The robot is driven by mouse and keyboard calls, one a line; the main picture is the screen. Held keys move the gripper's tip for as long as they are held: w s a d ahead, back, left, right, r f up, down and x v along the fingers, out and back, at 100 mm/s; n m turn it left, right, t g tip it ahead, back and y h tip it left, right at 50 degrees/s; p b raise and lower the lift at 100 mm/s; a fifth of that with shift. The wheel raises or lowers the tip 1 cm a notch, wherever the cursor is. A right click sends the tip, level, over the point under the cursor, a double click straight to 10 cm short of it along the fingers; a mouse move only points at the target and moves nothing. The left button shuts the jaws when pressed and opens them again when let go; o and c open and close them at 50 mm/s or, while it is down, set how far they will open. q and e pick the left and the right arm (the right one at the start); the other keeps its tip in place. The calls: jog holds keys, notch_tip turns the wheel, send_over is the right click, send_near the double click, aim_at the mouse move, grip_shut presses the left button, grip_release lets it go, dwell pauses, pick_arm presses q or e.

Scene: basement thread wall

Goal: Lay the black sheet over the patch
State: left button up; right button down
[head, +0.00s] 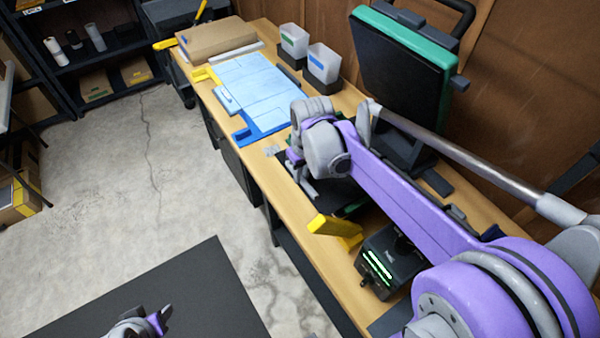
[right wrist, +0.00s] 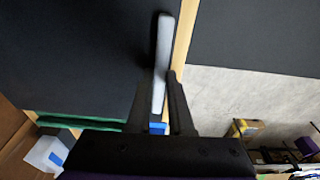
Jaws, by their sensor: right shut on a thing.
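In the right wrist view, a light grey bar (right wrist: 163,62) stands between the fingers of my right gripper (right wrist: 162,105), beside a wide black surface that looks like the black sheet (right wrist: 75,55). The fingers are shut on the bar, apparently the sheet's edge grip. In the head view my right gripper (head: 302,178) is low over the bench at the press, and my arm hides much of what is under it. I cannot make out the patch. My left gripper (head: 145,325) shows at the bottom edge, away from the bench; its jaws are unclear.
The press's green-edged black upper plate (head: 400,70) stands raised at the back. A blue board (head: 268,131) with light blue panels lies further along the bench. Two bins (head: 322,62), a yellow bracket (head: 335,229) and a black control box (head: 383,266) stand nearby. The floor at left is open.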

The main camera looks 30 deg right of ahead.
jog(key=shift+s+f, duration=0.1)
jog(key=shift+s, duration=0.05)
jog(key=c, duration=0.8)
grip_release()
jog(key=shift+r, duration=0.35)
jog(key=r, duration=0.4)
jog(key=s+r, duration=0.1)
jog(key=r, duration=0.2)
jog(key=r+p, duration=0.1)
jog(key=r, duration=0.3)
jog(key=shift+s+d+r, duration=0.1)
jog(key=shift+s+r, duration=0.2)
jog(key=shift+s, duration=0.1)
